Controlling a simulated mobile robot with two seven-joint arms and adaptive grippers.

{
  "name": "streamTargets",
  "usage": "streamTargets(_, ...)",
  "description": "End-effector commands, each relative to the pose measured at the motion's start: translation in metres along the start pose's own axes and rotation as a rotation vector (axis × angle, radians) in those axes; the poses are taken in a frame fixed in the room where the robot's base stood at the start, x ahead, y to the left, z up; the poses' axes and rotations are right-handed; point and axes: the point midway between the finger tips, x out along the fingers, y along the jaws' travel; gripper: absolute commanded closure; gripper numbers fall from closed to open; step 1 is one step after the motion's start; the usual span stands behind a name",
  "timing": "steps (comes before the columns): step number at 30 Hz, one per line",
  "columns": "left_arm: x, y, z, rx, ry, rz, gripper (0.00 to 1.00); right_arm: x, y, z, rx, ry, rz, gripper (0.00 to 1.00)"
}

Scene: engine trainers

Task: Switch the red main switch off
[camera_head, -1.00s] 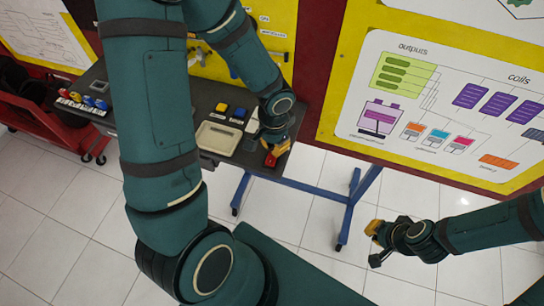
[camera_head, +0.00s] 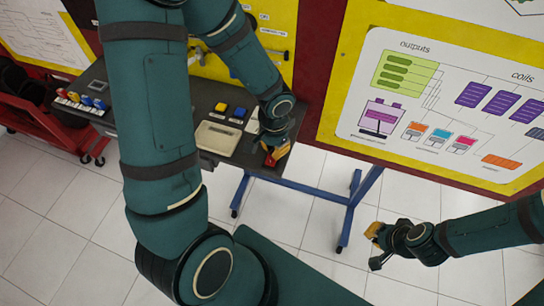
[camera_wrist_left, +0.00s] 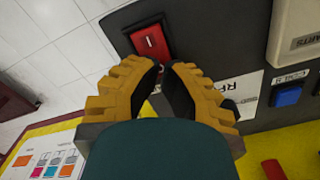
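The red main switch (camera_wrist_left: 151,42) is a red rocker with a small white mark, set in a black frame on the dark table panel. It shows near the top middle of the left wrist view. In the head view its red (camera_head: 280,152) shows at the table's right end, partly hidden by my left gripper (camera_head: 271,155). The yellow, black-padded fingers of my left gripper (camera_wrist_left: 165,67) come together at the tips, just beside the switch; contact cannot be told. Nothing is held between them. My right gripper (camera_head: 372,245) hangs over the floor, away from the table; its fingers are unclear.
A blue button (camera_wrist_left: 287,95) and a pale box (camera_head: 218,137) sit near the switch, with a yellow button (camera_head: 221,107) further back. Coloured knobs (camera_head: 85,100) line the table's left end. A yellow-framed board (camera_head: 325,130) stands behind. White floor is open right of the table.

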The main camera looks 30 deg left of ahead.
Motion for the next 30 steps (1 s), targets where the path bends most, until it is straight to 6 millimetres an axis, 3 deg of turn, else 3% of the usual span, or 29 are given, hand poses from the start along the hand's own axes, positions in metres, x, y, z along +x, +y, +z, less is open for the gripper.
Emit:
streamTargets(21,0.01,0.0,0.0,0.0,-0.001,0.0,1.0,0.009,0.004,0.001,0.0,0.0,0.0,1.0)
streamTargets(30,-0.003,0.0,0.0,0.0,0.0,0.0,1.0,0.0,0.0,0.0,0.0,0.0,0.0,1.0)
